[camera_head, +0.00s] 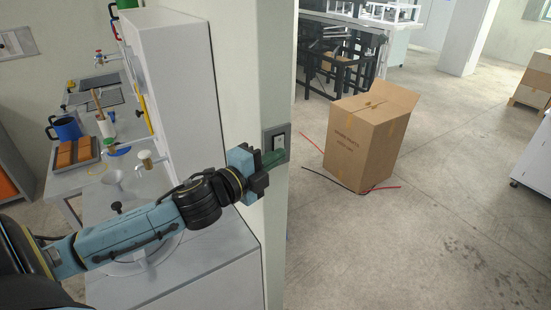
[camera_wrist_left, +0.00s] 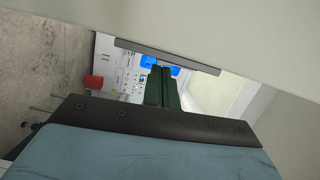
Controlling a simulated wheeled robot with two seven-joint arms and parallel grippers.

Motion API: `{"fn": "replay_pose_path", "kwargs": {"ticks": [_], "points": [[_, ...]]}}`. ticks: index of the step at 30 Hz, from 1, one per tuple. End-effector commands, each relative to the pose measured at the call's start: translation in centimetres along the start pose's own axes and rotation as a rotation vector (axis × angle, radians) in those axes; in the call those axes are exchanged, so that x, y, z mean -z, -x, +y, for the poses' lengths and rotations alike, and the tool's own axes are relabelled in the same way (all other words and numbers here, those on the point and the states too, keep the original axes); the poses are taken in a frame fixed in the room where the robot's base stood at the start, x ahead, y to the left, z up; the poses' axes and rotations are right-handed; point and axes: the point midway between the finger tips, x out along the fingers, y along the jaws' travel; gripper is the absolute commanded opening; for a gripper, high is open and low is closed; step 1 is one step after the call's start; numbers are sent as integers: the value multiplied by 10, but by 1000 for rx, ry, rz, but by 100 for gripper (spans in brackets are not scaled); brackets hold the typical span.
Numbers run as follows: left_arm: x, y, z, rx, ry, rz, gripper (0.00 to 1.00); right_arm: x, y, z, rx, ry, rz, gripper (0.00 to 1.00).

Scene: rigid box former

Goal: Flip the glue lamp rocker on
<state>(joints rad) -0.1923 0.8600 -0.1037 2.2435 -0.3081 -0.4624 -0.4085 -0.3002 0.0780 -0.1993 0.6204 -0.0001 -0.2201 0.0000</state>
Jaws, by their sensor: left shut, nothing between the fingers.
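The rocker switch (camera_head: 279,142), with a pale rocker in a dark grey wall plate, is on the face of the pale pillar (camera_head: 273,60). My left gripper (camera_head: 275,158) has its green fingers at the lower part of this plate. Whether the fingertips touch the rocker I cannot tell. In the left wrist view the green fingers (camera_wrist_left: 164,86) are together and empty, pointing toward a grey bar (camera_wrist_left: 165,55) on a pale wall, which looks like the plate's edge. The rocker's face is hidden there, so its position is unclear. My right gripper is not in view.
An open cardboard box (camera_head: 365,140) stands on the floor to the right.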

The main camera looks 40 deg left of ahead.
Motion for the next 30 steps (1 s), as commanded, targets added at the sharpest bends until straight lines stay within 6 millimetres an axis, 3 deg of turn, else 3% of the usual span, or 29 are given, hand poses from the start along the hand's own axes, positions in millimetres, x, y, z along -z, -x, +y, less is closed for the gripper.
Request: {"fn": "replay_pose_path", "kwargs": {"ticks": [10, 17, 30], "points": [[2, 0, 2, 6, -27, -1, 0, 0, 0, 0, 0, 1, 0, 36], [39, 4, 7, 8, -23, 1, 0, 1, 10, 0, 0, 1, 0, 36], [35, 72, 15, 3, -29, 0, 0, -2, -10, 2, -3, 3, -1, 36]]}}
